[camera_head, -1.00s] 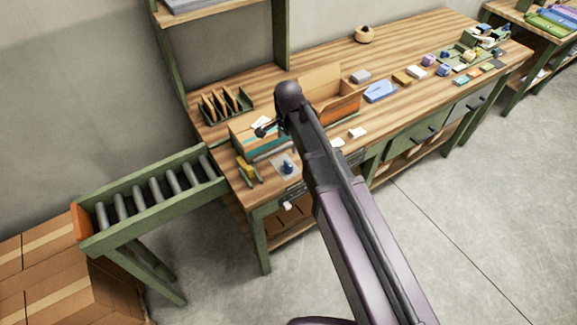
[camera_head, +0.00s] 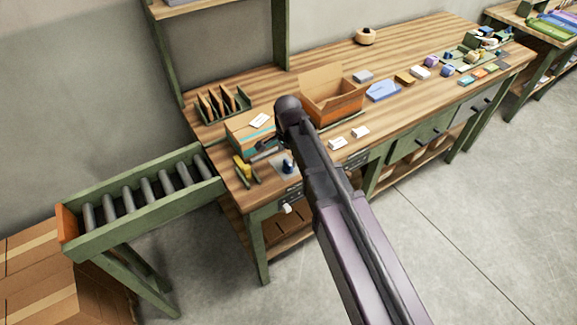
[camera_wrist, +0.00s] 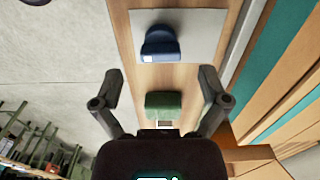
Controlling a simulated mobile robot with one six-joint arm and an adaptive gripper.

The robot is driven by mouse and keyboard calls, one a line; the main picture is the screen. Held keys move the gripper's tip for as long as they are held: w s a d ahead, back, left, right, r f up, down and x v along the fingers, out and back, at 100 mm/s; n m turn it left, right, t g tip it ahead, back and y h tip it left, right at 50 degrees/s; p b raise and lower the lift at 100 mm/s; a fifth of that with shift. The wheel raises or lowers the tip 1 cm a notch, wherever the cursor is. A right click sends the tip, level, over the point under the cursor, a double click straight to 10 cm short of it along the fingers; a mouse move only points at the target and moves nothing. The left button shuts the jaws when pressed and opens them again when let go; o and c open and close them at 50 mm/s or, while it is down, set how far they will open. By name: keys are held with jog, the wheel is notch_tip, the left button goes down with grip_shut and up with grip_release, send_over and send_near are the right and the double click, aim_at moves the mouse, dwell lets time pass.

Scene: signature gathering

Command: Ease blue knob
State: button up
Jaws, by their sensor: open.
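The blue knob (camera_head: 288,166) stands on a light grey plate (camera_head: 279,171) near the front left of the workbench. In the wrist view the blue knob (camera_wrist: 160,44) is ahead of the fingertips, on the grey plate (camera_wrist: 205,22), with a small white patch on its left side. My gripper (camera_wrist: 158,82) is open and empty, its two fingers spread apart, and the knob is beyond them, untouched. In the head view my arm hides part of the bench beside the knob, and the gripper's fingers are hard to make out.
A closed carton (camera_head: 247,129) with a white label and an open carton (camera_head: 333,97) stand on the bench. A yellow tool (camera_head: 243,168) lies left of the plate. A green block (camera_wrist: 164,104) lies between my fingers in the wrist view. A roller conveyor (camera_head: 140,196) adjoins the bench's left end.

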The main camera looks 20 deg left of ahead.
aim_at(288, 166)
jog(key=shift+f+b, duration=1.15)
jog(key=shift+f, duration=0.3)
jog(key=c, duration=1.2)
jog(key=shift+o, duration=0.2)
jog(key=shift+d, duration=0.2)
jog(key=shift+a, duration=0.15)
